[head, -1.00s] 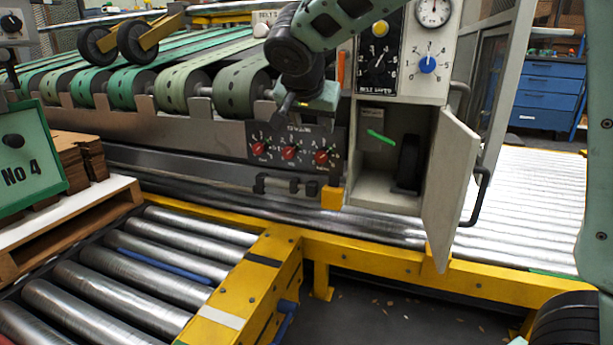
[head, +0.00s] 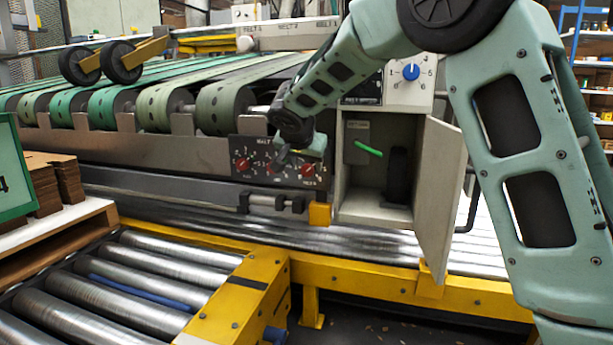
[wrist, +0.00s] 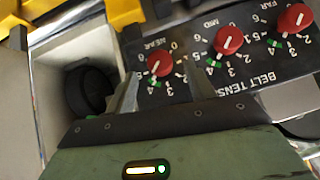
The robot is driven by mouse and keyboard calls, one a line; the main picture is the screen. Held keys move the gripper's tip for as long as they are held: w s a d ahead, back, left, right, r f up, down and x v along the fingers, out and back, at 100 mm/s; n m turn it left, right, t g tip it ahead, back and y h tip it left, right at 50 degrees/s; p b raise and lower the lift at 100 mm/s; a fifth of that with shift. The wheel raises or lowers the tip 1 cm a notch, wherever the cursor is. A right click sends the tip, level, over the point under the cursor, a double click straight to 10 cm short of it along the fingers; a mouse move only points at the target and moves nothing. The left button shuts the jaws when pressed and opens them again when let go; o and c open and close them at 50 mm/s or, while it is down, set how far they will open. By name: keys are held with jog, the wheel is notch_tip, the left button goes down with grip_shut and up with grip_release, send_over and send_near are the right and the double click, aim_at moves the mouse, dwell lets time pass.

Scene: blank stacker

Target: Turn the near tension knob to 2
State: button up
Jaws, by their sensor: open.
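The belt tension panel (wrist: 200,60) carries three red knobs with white pointer lines. The near knob (wrist: 158,64) is at the left in the wrist view, with the mid knob (wrist: 228,40) and far knob (wrist: 296,18) to its right. In the head view the near knob (head: 308,169) is the rightmost. My gripper (wrist: 163,72) is open, its fingers reaching towards the near knob, one on each side in the picture; contact cannot be told. The near knob's exact setting is too small to read. In the head view my gripper (head: 284,157) is in front of the panel, partly hiding it.
An open cabinet (head: 378,215) with its door (head: 440,190) swung out stands right of the panel. A bar with black brackets (head: 272,203) and a yellow block (head: 319,214) lie below it. Rollers (head: 150,270) and a yellow frame (head: 225,310) are in front.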

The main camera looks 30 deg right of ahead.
aim_at(306, 168)
jog(key=shift+b+x, duration=0.4)
jog(key=shift+x, duration=1.35)
jog(key=c, duration=1)
jog(key=shift+o, duration=0.2)
jog(key=shift+a+p, duration=0.1)
jog(key=shift+p, duration=0.35)
